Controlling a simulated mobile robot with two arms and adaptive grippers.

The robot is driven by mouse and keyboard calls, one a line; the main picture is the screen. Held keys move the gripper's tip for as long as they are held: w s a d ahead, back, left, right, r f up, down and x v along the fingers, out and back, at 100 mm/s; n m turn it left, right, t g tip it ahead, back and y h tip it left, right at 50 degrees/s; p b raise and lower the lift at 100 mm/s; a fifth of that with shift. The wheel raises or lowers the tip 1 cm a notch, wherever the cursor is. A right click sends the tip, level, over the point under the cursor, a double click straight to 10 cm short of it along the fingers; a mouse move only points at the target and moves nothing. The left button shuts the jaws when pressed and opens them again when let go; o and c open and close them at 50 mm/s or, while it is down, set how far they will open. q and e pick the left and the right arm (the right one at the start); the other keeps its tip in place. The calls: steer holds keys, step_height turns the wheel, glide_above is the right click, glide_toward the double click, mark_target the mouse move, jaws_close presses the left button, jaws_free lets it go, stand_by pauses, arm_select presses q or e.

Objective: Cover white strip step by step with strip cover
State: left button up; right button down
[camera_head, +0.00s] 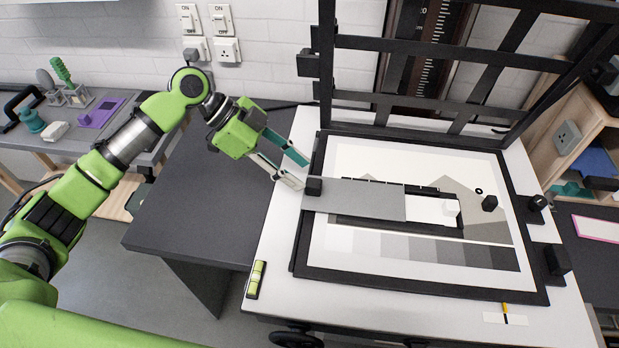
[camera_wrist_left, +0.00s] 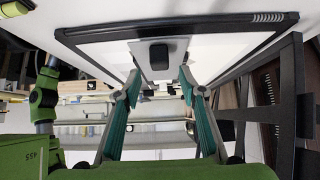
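The strip cover (camera_head: 360,198) is a flat grey plate with a black knob (camera_head: 314,186) at its left end. It lies over the left and middle part of a dark-framed slot on the easel. The white strip (camera_head: 425,209) shows at the right end of the slot, beyond the cover's right edge; the rest is hidden under the cover. My left gripper (camera_head: 297,171) is open just left of the knob. In the left wrist view the knob (camera_wrist_left: 158,56) sits ahead, between the open fingers and apart from both. My right gripper is not in view.
The easel's black frame (camera_head: 420,291) surrounds a print with grey patches. Black bars (camera_head: 440,52) rise behind. A green level (camera_head: 256,279) lies at the front left.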

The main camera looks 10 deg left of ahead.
arm_select(q)
steer(key=v, duration=0.6)
steer(key=shift+a+r, duration=0.1)
steer(key=shift+a, duration=0.05)
